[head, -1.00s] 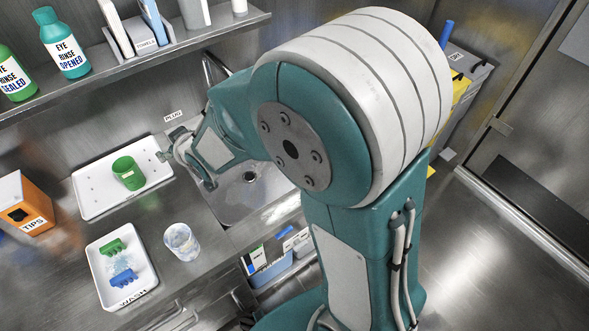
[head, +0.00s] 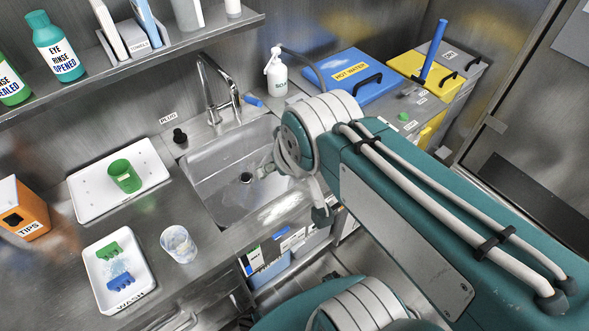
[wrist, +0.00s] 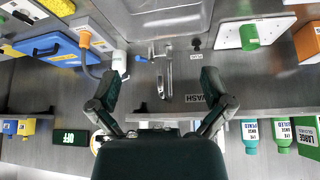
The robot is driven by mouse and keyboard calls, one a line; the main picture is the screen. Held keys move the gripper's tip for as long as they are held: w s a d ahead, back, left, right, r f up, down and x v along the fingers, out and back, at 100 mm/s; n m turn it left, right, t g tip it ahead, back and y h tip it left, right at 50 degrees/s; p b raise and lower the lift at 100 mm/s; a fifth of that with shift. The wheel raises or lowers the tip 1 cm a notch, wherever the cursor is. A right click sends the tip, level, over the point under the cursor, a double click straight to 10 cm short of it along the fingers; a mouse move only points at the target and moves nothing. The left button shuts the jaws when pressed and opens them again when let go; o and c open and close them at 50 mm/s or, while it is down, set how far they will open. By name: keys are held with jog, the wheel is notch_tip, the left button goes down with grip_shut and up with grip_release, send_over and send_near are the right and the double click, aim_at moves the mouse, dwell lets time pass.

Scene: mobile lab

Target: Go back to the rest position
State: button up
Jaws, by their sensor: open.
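My gripper (wrist: 161,76) is open and empty in the wrist view, its two dark fingers spread wide with nothing between them. The wrist view looks upside down at the back wall, the tap and the shelf. In the head view my arm reaches from the lower right toward the sink (head: 215,185), with its far end over the sink's right side. The fingers cannot be made out clearly there.
A tap (head: 217,90) and a soap bottle (head: 276,72) stand behind the sink. Left are a white tray with a green cup (head: 124,176), a clear cup (head: 179,244) and a wash tray (head: 94,267). Blue (head: 347,75) and yellow lidded bins sit at back right.

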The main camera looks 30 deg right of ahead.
jog(key=s, duration=0.2)
jog(key=shift+s+d+g, duration=0.25)
jog(key=shift+s+g, duration=0.05)
jog(key=shift+s, duration=0.05)
jog(key=shift+c, duration=0.3)
dwell(0.3)
